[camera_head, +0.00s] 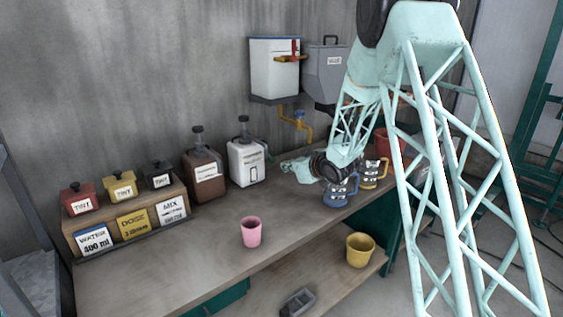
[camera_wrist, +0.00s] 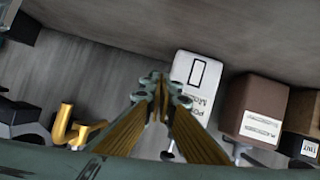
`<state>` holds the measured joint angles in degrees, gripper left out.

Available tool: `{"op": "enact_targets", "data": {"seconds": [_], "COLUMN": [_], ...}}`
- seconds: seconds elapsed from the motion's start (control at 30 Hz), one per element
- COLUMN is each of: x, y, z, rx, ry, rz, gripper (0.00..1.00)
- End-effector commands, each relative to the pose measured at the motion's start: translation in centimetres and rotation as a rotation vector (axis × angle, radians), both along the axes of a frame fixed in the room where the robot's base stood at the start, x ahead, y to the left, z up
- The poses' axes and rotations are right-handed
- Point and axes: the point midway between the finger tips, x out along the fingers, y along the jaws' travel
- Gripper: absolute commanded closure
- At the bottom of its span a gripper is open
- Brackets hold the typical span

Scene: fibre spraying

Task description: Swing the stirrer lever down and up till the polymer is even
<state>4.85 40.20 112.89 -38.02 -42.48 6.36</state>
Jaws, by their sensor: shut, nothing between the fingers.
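A white wall tank (camera_head: 272,75) hangs at the back. A red upright piece (camera_head: 295,49) and an orange lever-like bar (camera_head: 290,59) sit at its right front; I cannot tell for certain which is the stirrer lever. The polymer inside is hidden. My gripper (camera_head: 287,166) is below and in front of the tank, just right of a white pump jug (camera_head: 246,163). In the wrist view my gripper (camera_wrist: 160,83) has its fingertips together with nothing between them, and the white jug (camera_wrist: 194,85) shows beyond them, its label only partly readable.
A yellow tap (camera_head: 300,121) stands out behind my gripper. A grey hopper (camera_head: 325,72) hangs right of the tank. Blue (camera_head: 340,190) and yellow (camera_head: 373,174) mugs stand close below my wrist. A brown jug (camera_head: 204,177), tint boxes and a pink cup (camera_head: 251,232) stand left. The front bench is mostly clear.

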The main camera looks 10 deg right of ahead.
Motion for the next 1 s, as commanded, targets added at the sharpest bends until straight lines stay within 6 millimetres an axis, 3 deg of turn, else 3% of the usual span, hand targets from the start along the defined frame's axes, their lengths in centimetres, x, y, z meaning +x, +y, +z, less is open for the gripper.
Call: {"op": "enact_targets", "data": {"seconds": [0.3,0.73,1.0], "x": [-3.0,-3.5,-3.7], "y": [-1.3,-1.5,-1.7], "z": [-0.3,-0.3,0.2], "rx": [0.001,0.001,-0.004], "ry": [0.002,0.000,0.003], "rz": [-0.001,0.000,-0.008], "gripper": [1.00,1.00,0.77]}}
